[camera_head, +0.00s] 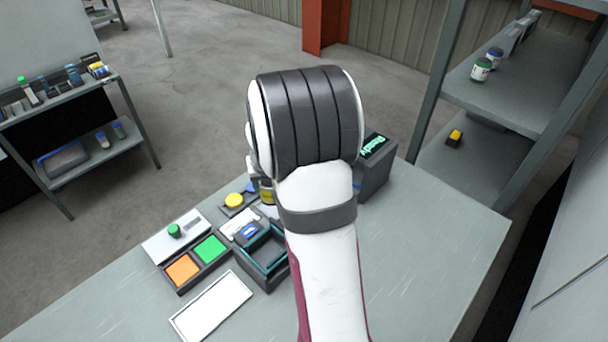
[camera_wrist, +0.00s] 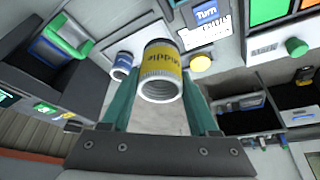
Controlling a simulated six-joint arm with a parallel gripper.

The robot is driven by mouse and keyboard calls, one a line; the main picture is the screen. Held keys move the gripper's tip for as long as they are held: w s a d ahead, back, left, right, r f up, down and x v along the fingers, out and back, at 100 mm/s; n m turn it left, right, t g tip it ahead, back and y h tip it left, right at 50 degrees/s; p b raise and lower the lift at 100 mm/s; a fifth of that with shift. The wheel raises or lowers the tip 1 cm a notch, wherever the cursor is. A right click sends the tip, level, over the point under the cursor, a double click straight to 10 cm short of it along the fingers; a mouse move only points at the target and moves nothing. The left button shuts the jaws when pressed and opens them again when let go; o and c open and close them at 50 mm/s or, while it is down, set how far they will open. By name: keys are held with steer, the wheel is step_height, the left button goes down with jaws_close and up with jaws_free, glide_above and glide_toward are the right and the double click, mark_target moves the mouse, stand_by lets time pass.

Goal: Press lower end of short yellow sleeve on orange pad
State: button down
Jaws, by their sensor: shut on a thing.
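The short yellow sleeve (camera_wrist: 162,62) is between the teal fingers of my gripper (camera_wrist: 160,84) in the wrist view, and the gripper is shut on it. The sleeve has dark lettering and a pale ribbed end facing the camera; its far end is hidden. In the camera_head view a bit of the yellow sleeve (camera_head: 267,193) shows beside my arm, which hides most of the gripper. The orange pad (camera_head: 182,269) lies in a dark frame at the left front of the bench, left of the gripper and apart from the sleeve. It also shows at the top right of the wrist view (camera_wrist: 267,10).
The green pad (camera_head: 208,249) adjoins the orange one. A green knob (camera_head: 174,230), a yellow button (camera_head: 234,200) and an open teal-rimmed box (camera_head: 262,279) are close by. A dark display box (camera_head: 374,180) stands behind my arm. The bench's right side is clear.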

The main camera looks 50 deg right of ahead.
steer(key=w+a+f+n+y, duration=0.15)
steer(key=a+n, duration=0.25)
steer(key=a, duration=0.9)
steer(key=w+a+n+y, duration=0.2)
steer(key=w+a+n, duration=0.15)
steer(key=a, duration=0.85)
steer(key=shift+n+t+h, duration=0.25)
steer(key=shift+n+t, duration=0.05)
steer(key=shift+n, duration=0.15)
steer(key=shift+s+f, duration=0.15)
steer(key=shift+f, duration=1.55)
steer(key=shift+s+f, duration=0.1)
steer(key=shift+f, duration=1.7)
step_height(320, 180, up, 6)
